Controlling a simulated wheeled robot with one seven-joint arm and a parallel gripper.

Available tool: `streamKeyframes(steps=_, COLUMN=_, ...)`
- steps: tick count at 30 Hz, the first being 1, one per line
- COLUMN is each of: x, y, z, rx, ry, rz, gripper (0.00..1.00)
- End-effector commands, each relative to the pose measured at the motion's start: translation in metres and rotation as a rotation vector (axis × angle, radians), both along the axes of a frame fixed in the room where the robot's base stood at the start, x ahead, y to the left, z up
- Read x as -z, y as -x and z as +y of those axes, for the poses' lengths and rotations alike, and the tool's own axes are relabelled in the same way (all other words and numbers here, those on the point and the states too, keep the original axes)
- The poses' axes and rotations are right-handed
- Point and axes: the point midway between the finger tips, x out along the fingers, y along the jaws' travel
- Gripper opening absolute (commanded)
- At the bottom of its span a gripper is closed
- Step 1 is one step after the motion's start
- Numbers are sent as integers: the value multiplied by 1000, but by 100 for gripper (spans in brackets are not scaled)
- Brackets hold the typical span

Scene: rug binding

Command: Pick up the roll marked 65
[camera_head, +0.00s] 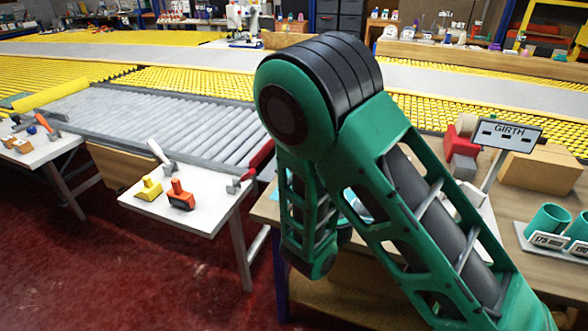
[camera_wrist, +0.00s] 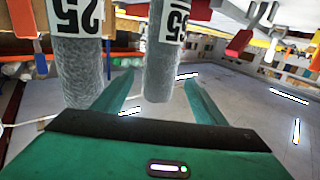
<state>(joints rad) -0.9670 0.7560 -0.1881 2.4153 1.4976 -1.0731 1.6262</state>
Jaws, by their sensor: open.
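In the wrist view a grey textured roll (camera_wrist: 162,70) has a white label whose top is cut off; its last digit is 5 and the first is unclear, so I cannot confirm 65. My gripper (camera_wrist: 160,80) is open, its two green fingers on either side of this roll in the picture. I cannot tell whether the roll is between them or beyond, and no contact shows. A second grey roll, marked 25 (camera_wrist: 78,70), stands to the left, outside the left finger. In the head view my arm hides the gripper and no marked roll shows.
The wrist view appears upside down, with ceiling lights low in it. The head view shows a bench with a GIRTH sign (camera_head: 507,134), a cardboard box (camera_head: 545,167) and teal cups (camera_head: 548,220). A white side table (camera_head: 200,208) holds tools. Red floor is open at lower left.

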Motion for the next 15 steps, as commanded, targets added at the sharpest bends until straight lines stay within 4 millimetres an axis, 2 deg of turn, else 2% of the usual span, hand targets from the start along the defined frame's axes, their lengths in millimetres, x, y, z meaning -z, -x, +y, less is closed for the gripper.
streamKeyframes(steps=15, x=-3, y=-28, z=8, rx=2, ry=-2, rz=-3, gripper=65)
